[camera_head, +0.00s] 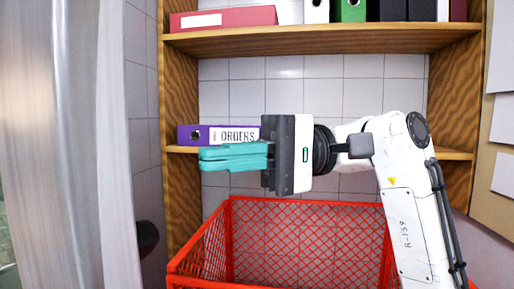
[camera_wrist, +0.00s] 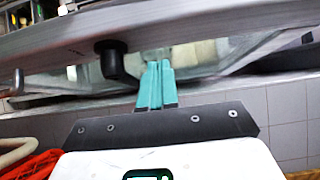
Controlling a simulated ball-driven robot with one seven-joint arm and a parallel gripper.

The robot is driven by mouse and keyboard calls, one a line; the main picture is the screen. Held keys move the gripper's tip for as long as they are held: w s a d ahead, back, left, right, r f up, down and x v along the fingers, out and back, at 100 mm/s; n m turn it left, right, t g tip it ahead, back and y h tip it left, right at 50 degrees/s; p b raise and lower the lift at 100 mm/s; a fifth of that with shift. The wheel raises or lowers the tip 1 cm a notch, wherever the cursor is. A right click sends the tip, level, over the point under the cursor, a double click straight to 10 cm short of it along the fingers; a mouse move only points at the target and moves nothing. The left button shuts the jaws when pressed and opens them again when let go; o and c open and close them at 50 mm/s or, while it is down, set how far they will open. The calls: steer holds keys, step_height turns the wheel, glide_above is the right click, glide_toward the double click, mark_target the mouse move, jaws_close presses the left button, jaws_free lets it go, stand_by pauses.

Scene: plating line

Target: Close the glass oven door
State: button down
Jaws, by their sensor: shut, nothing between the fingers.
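A metal-framed panel with glass, which looks like the oven door (camera_wrist: 220,22), crosses the upper part of the wrist view at a tilt. A dark cylindrical fitting (camera_wrist: 113,62) sticks out from its frame. In the head view a grey, blurred upright panel (camera_head: 75,150), likely the same door, fills the left edge. My gripper (camera_head: 203,160) is shut and empty, its teal fingers pointing left toward that panel with a gap in the picture. In the wrist view the fingertips (camera_wrist: 159,64) overlap the glass; I cannot tell whether they touch it. The oven body is not clearly visible.
A red mesh crate (camera_head: 232,244) stands below my arm. Behind it is a wooden shelf (camera_head: 320,38) with binders, including a purple ORDERS binder (camera_head: 192,135) behind my fingers. A dark rounded object (camera_head: 147,237) shows at lower left. Pale boards (camera_head: 500,120) hang at right.

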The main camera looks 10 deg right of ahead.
steer(key=s+a+p, duration=0.1)
steer(key=s+a, duration=0.3)
steer(key=a, duration=0.1)
steer(key=shift+s, duration=0.2)
stand_by(0.3)
